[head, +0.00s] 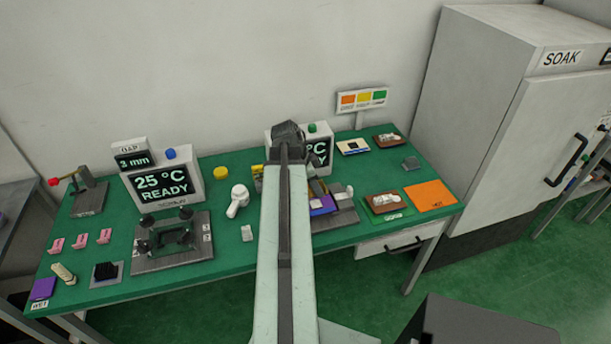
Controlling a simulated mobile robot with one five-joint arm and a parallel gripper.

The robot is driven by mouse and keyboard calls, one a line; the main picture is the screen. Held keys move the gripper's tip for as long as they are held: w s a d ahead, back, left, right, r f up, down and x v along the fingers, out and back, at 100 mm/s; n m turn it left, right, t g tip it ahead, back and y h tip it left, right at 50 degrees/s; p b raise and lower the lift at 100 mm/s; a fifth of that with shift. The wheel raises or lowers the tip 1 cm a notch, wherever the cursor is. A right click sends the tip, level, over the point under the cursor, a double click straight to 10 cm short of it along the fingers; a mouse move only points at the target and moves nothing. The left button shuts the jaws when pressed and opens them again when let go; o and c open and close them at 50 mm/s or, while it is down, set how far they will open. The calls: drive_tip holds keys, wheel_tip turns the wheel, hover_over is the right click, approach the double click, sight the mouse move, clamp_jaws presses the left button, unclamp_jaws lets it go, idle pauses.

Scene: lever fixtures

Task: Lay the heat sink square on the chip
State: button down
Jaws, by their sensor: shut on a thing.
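A black finned block (106,271), which looks like a heat sink, sits on a grey pad at the front left of the green bench. A dark fixture with several round knobs (170,238) stands right of it and holds a green board (183,238). I cannot make out a chip on that board. A small black square lies on a pale plate (343,149) at the back right; I cannot tell what it is. My arm reaches over the middle of the bench. My gripper's fingers and anything in them are hidden behind it.
A "25 °C READY" display box (164,183) stands behind the fixture. A lever stand (89,196), pink tags (80,241) and a purple pad (43,289) are at left. A white tool (237,200) lies beside my arm. An orange mat (431,195) is at right.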

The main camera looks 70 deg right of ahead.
sight(311, 192)
drive_tip(key=r+p, duration=0.3)
drive_tip(key=shift+w+d, duration=0.15)
drive_tip(key=shift+w, duration=0.05)
drive_tip(key=shift+f, duration=0.2)
drive_tip(key=shift+w+f, duration=0.1)
drive_tip(key=shift+w, duration=0.05)
wheel_tip(311, 192, down, 9)
drive_tip(key=b, duration=0.9)
drive_tip(key=shift+r, duration=0.2)
drive_tip(key=c, duration=0.7)
unclamp_jaws()
drive_tip(key=shift+c, duration=0.2)
